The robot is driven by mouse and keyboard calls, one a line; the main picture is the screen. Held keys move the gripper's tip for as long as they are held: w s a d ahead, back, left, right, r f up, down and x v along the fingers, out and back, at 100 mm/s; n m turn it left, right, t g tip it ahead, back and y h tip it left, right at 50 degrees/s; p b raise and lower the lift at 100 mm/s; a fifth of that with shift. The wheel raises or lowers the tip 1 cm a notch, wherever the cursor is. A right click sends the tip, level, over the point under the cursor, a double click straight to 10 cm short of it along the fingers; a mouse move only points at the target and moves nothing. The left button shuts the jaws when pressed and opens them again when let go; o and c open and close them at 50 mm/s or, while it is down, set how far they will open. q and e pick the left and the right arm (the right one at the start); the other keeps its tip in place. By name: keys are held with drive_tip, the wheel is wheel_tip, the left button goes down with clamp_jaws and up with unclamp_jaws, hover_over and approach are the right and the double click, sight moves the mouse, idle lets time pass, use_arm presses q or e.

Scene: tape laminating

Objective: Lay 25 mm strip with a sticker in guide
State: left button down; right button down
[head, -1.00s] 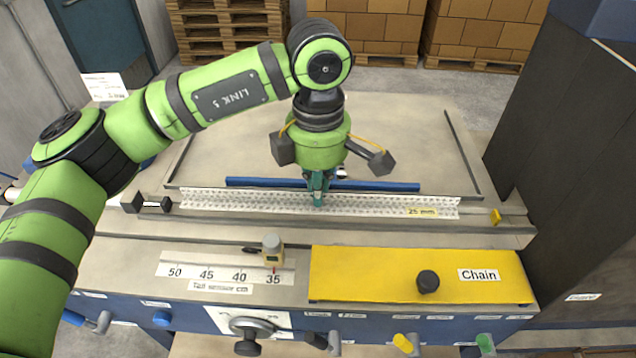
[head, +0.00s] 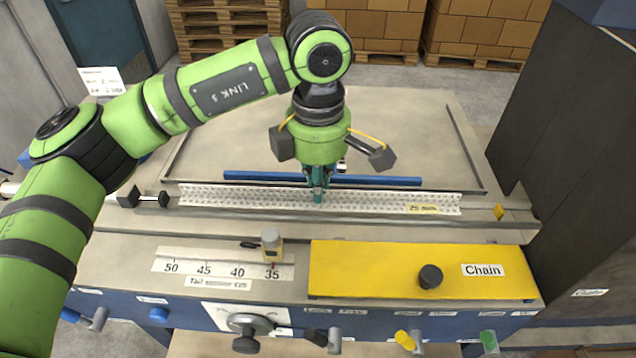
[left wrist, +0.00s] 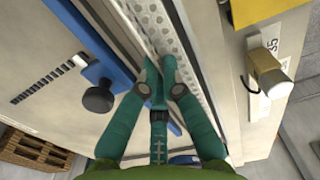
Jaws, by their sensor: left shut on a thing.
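The strip (head: 250,199) is long, pale and full of small holes, with a yellow sticker (head: 422,209) near its right end. It lies lengthwise along the guide (head: 480,209) on the bench. Whether it sits fully down in the guide, I cannot tell. My left gripper (head: 318,194) points down at the middle of the strip and is shut on it, teal fingertips at its edge. In the left wrist view the fingertips (left wrist: 161,78) are close together beside the holed strip (left wrist: 170,30). The exact grip is partly hidden by the fingers. My right gripper is not in view.
A blue bar (head: 260,176) lies behind the strip. A black stop (head: 163,199) is at the guide's left end and a yellow block (head: 498,212) at its right. In front are a scale with a slider (head: 271,245) and a yellow cover (head: 380,270). A dark cabinet (head: 570,150) bounds the right.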

use_arm(q)
drive_tip(key=shift+b, duration=0.65)
idle(1.0)
drive_tip(key=shift+f+b, duration=0.6)
drive_tip(key=shift+b, duration=0.25)
idle(0.6)
